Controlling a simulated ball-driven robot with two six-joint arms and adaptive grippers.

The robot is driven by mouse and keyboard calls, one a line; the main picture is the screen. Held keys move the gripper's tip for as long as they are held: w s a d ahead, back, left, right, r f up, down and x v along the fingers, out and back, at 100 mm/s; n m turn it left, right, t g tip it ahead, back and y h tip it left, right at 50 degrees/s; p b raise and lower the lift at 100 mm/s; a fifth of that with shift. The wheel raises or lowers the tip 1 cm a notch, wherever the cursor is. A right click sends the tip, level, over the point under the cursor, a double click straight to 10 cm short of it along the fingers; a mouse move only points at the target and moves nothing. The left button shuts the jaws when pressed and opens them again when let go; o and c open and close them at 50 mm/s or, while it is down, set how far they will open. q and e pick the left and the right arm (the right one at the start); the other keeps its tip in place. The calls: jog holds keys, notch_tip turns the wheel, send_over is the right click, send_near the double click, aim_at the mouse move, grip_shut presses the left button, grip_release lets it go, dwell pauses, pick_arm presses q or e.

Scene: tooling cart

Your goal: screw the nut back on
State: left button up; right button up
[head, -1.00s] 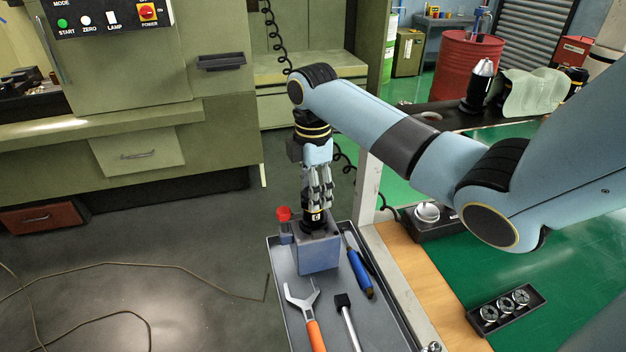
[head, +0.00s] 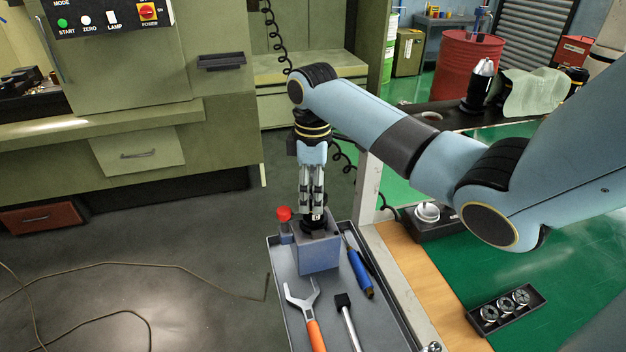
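My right gripper (head: 314,208) points straight down over a dark tool holder (head: 317,226). The holder stands upright in a blue-grey block (head: 319,256) at the far end of the grey tray. The fingertips are at the top of the holder, on either side of it. The nut cannot be made out there; the fingers hide that spot, and whether they press on anything is too small to tell. A spanner with an orange handle (head: 313,331) lies in the tray in front of the block. My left gripper is out of view.
A red-capped item (head: 284,214) stands just left of the block. A blue-handled tool (head: 360,272) and a black-headed tool (head: 346,315) lie in the tray (head: 275,290). A black holder (head: 507,311) with metal rings lies on the right. Open floor is on the left.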

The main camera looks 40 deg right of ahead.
notch_tip(320, 180, up, 8)
jog(key=shift+f, duration=0.25)
dwell(0.4)
